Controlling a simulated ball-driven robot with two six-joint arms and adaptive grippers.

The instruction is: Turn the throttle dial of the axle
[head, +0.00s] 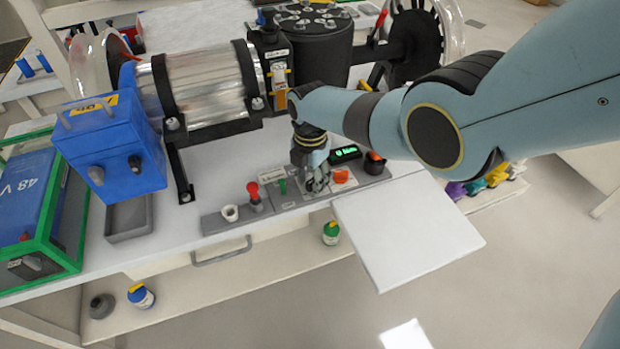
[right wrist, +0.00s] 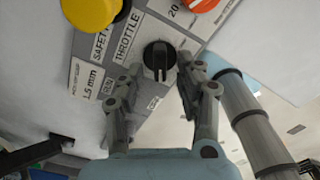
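The throttle dial (right wrist: 159,57) is a round black knob with a raised grip bar, beside the printed word THROTTLE in the right wrist view. My right gripper (right wrist: 161,70) is open, with one fingertip on each side of the dial's near half. I cannot tell whether the fingertips touch it. In the head view my right gripper (head: 317,183) points down at the control panel (head: 295,205) on the table's front edge and hides the dial. The axle (head: 205,85), with its silver cylinder, lies across the table behind. My left gripper is not in view.
An orange knob (head: 341,175) and a green-lit display (head: 345,153) sit close to my right gripper. A yellow button (right wrist: 88,12) is near the dial. A white board (head: 410,230) juts out at the front.

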